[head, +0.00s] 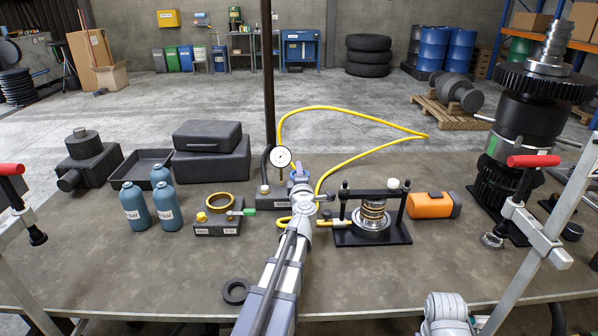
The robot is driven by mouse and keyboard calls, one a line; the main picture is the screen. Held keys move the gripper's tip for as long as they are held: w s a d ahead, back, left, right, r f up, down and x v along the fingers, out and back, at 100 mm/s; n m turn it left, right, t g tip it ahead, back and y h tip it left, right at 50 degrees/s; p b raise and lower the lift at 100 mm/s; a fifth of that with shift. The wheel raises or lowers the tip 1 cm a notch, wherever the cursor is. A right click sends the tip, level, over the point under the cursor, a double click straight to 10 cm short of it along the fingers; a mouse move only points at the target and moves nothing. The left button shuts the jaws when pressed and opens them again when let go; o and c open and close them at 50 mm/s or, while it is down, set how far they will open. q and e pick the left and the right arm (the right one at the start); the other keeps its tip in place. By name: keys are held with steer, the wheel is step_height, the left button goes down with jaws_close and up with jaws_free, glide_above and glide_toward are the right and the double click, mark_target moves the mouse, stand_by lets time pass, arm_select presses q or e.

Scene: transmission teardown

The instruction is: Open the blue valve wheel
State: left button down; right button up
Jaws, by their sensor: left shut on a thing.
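The blue valve wheel (296,174) shows as a small patch of blue just below the round dial gauge (280,157), near the table's middle. My left gripper (300,189) reaches up from the front edge and is shut on the wheel. The gripper hides much of the wheel and its valve body, so how far it is turned cannot be seen. A yellow hose (352,113) loops behind the valve and back to the table. My right gripper is not in view.
A black press frame (372,236) holding a spring stands close right of my left gripper. A block with a brass ring (217,230) and green handle is close left. Blue bottles (136,207), an orange object (430,205) and a tall gear stack (520,130) stand farther out.

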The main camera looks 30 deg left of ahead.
arm_select(q)
steer(key=shift+w+d+m+t+h, duration=0.1)
steer(key=shift+d+m+t+h, duration=0.1)
steer(key=shift+m+t+h, duration=0.5)
steer(key=shift+w+d+m+t+h, duration=0.15)
steer(key=shift+m+t+h, duration=0.15)
steer(key=shift+m+h, duration=0.8)
steer(key=shift+s+n+h, duration=0.1)
steer(key=shift+n+h, duration=0.2)
steer(key=c, duration=1.1)
jaws_free()
steer(key=shift+c, duration=0.2)
steer(key=v, duration=0.7)
steer(key=shift+s+d, duration=0.15)
steer(key=shift+s, duration=0.25)
steer(key=shift+o, duration=0.3)
